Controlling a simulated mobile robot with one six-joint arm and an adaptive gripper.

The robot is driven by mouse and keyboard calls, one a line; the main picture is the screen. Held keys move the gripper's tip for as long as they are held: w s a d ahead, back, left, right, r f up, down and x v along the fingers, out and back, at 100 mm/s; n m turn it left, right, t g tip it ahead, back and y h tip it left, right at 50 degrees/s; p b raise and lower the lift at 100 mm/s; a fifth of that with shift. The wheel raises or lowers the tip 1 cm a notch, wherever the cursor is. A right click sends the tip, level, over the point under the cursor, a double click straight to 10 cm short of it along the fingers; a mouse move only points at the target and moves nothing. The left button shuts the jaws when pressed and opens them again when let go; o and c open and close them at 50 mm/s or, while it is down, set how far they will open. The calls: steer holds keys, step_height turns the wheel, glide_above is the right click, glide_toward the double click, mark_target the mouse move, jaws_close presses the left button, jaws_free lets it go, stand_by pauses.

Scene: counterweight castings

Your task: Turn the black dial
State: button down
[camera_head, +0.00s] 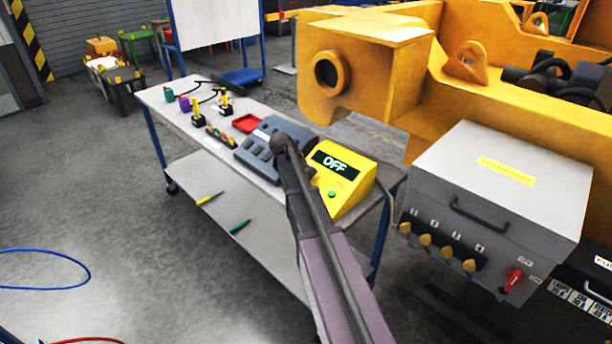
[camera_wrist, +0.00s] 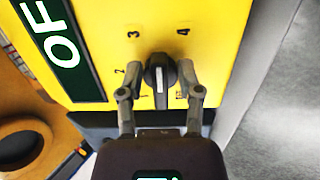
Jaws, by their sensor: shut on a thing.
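The black dial (camera_wrist: 160,77) is on the face of a yellow box (camera_wrist: 215,25), with a pale pointer line on it and numbers such as 2, 3 and 4 printed around it. In the wrist view my gripper (camera_wrist: 160,88) has a finger on each side of the dial and is shut on it. The box's display (camera_wrist: 62,52) also shows in the head view (camera_head: 335,165), where it reads OFF. In the head view the yellow box (camera_head: 350,200) stands at the near right end of a cart, and my arm hides the dial and the fingertips.
The cart's top (camera_head: 160,98) also holds a grey-blue device (camera_head: 262,140), a red tray (camera_head: 246,123) and several small connectors.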

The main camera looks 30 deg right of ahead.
steer(key=m, duration=0.6)
steer(key=shift+s+a+f+y, duration=0.1)
steer(key=shift+s+a+y, duration=0.1)
steer(key=shift+y, duration=0.2)
steer(key=c, duration=0.7)
jaws_free()
steer(key=shift+o, duration=0.3)
steer(key=shift+w, duration=0.1)
steer(key=shift+w, duration=0.1)
